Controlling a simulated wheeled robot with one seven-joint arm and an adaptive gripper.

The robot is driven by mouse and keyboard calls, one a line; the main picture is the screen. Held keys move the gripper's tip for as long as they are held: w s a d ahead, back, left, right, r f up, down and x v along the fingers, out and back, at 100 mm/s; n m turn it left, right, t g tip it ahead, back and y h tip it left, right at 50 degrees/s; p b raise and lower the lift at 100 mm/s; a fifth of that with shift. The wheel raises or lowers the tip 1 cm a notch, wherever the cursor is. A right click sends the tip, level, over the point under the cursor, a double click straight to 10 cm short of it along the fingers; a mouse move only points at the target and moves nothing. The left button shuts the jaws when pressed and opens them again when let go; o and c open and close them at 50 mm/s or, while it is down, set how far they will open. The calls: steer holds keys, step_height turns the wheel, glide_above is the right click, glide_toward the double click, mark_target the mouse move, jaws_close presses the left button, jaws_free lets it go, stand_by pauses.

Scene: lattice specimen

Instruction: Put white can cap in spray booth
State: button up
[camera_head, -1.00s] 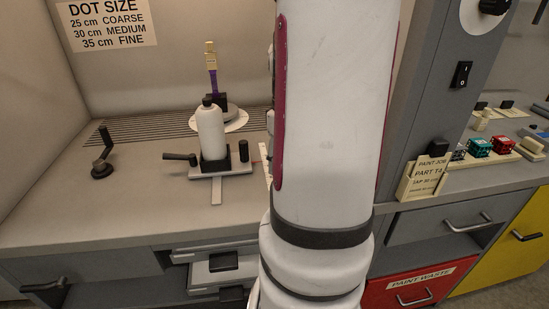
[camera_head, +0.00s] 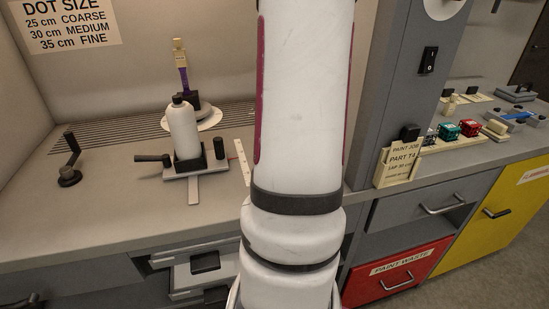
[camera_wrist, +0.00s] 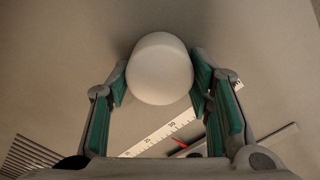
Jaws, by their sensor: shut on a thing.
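A round white cap (camera_wrist: 160,68) is between the green-padded fingers of my gripper (camera_wrist: 160,80) in the wrist view. My gripper is shut on it, with a finger on each side. The cap is over a plain grey-beige surface; its height above it is hard to tell. In the head view my arm hides the gripper and the cap. The spray booth floor (camera_head: 110,185) shows at the left, with a white bottle with a black top (camera_head: 182,128) upright in a dark holder.
A ruler (camera_head: 240,162) lies on the booth floor, also seen below the cap in the wrist view (camera_wrist: 160,138). A black crank (camera_head: 70,165) stands at left. A grey post (camera_head: 385,110) separates the booth from the right counter with coloured blocks. Booth floor at front left is clear.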

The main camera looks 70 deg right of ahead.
steer(key=shift+f, duration=0.15)
steer(key=o, duration=0.8)
